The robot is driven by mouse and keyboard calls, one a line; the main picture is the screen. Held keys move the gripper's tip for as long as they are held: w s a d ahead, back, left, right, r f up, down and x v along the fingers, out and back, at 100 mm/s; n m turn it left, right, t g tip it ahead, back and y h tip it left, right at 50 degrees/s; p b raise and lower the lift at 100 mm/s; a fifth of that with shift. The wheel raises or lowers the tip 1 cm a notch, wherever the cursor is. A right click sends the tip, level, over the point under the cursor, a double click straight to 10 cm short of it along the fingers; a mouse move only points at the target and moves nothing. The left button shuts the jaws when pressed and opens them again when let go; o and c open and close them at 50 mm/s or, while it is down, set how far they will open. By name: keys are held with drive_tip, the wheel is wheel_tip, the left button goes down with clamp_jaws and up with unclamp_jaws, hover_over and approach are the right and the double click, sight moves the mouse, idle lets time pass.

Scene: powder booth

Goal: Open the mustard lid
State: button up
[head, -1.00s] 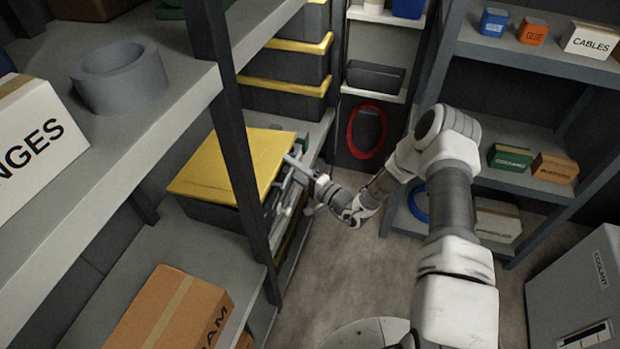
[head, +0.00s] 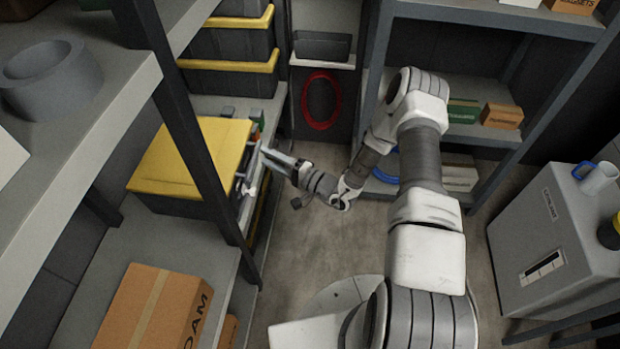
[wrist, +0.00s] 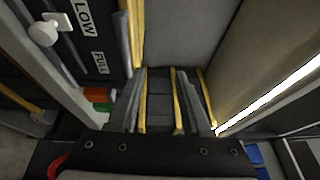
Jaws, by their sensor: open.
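The mustard lid (head: 198,152) is a flat yellow panel lying closed on a dark bin (head: 170,206) on the left rack, partly crossed by a dark upright. My gripper (head: 268,156) is just right of the lid's right edge, beside the bin's front. In the wrist view, my gripper (wrist: 166,82) is open, its two fingers apart with nothing held between them. A dark panel (wrist: 82,45) with LOW and FULL labels and a white knob (wrist: 44,32) shows at upper left there. I cannot tell whether a finger touches the lid.
Dark bins with yellow rims (head: 228,60) stand stacked behind. A rack upright (head: 190,130) stands close left of my gripper. A cardboard box (head: 155,308) sits on the lower shelf. A grey cabinet (head: 548,240) is at right. The floor (head: 300,245) between is clear.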

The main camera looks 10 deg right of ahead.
drive_tip(key=v, duration=1.2)
drive_tip(key=shift+s+f, duration=0.25)
drive_tip(key=shift+s, duration=0.05)
idle(0.5)
drive_tip(key=shift+d, duration=0.15)
drive_tip(key=shift+r, duration=0.1)
idle(0.4)
